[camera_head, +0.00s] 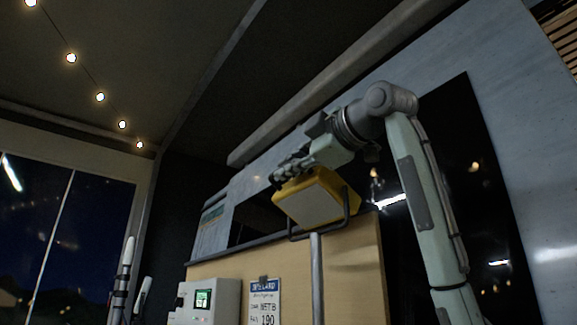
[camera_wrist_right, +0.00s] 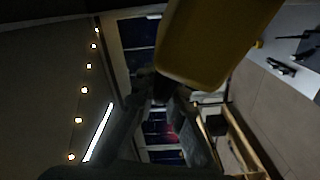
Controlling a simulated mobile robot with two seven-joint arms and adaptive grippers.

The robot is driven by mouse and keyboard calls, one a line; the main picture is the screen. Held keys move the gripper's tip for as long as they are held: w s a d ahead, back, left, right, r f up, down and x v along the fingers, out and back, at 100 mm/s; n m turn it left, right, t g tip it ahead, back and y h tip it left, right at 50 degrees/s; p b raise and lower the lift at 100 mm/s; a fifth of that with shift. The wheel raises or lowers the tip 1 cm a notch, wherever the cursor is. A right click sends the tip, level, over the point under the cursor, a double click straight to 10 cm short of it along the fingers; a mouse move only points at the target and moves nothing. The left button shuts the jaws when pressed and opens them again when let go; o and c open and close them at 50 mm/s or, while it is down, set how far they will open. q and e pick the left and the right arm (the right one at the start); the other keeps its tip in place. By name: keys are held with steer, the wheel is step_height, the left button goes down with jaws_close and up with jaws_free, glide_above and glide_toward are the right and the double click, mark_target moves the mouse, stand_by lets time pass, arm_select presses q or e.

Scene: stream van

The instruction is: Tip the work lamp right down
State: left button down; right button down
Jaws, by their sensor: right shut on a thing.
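The work lamp (camera_head: 312,199) has a yellow housing with a pale front panel, held in a dark U-shaped bracket on top of a grey pole (camera_head: 316,280). Its panel faces toward me and is tilted. My right gripper (camera_head: 292,172) reaches over from the upper right and is shut on the lamp's upper left edge. In the right wrist view the yellow housing (camera_wrist_right: 212,45) fills the upper middle, close to the fingers, which are dark and hard to make out. My left gripper is not in view.
A wooden panel (camera_head: 350,270) stands behind the pole. A grey box with a green screen (camera_head: 203,299) and a small sign (camera_head: 264,303) are at lower left of the pole. String lights (camera_head: 100,97) hang at upper left.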

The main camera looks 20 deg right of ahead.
steer(key=c, duration=1.6)
jaws_free()
steer(key=shift+s, duration=0.1)
steer(key=v, duration=1.2)
